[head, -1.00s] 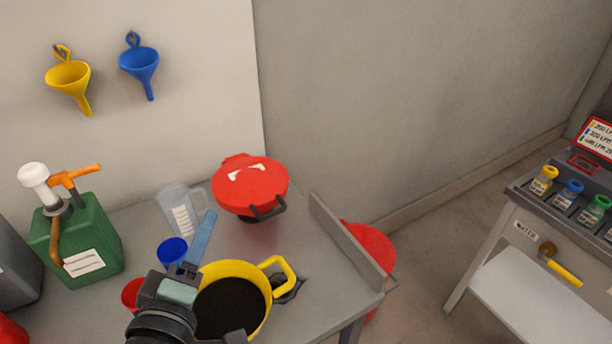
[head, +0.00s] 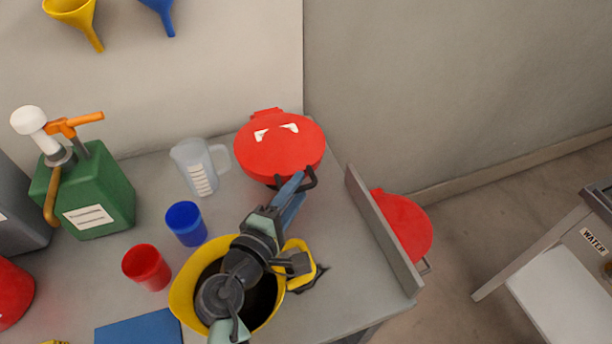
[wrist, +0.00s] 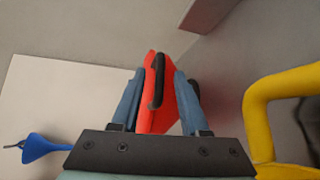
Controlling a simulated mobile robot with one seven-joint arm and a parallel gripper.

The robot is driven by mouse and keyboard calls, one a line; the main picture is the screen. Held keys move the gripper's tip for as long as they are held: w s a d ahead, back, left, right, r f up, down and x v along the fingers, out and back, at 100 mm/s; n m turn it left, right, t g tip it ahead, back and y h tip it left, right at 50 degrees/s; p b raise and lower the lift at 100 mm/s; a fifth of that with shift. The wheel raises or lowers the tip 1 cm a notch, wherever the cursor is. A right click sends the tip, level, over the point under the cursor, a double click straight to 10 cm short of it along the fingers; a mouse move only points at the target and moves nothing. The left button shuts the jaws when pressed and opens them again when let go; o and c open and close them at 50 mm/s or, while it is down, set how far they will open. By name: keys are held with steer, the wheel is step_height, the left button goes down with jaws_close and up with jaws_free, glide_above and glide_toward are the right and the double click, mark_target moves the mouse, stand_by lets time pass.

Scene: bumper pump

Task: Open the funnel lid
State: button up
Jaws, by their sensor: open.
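The red round funnel lid (head: 275,150) is shut at the back of the grey table, with a dark handle (head: 309,179) at its front edge. My gripper (head: 294,187) is just in front of that handle, above the yellow container's far side. In the wrist view my gripper (wrist: 160,76) is open, its two blue fingers apart. The red lid (wrist: 163,112) and its dark handle (wrist: 158,80) appear between and beyond the fingers. I cannot tell whether a finger touches the handle. The funnel body under the lid is mostly hidden.
The yellow container (head: 183,294) with dark contents is under my arm. A clear jug (head: 197,168), blue cup (head: 186,223), red cup (head: 146,268) and green canister (head: 84,200) stand left. An upright grey panel (head: 382,232) edges the table's right, with another red round object (head: 405,225) beyond it.

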steer(key=shift+x, duration=2.1)
jaws_close()
steer(key=shift+s+f, duration=0.1)
steer(key=shift+f, duration=0.05)
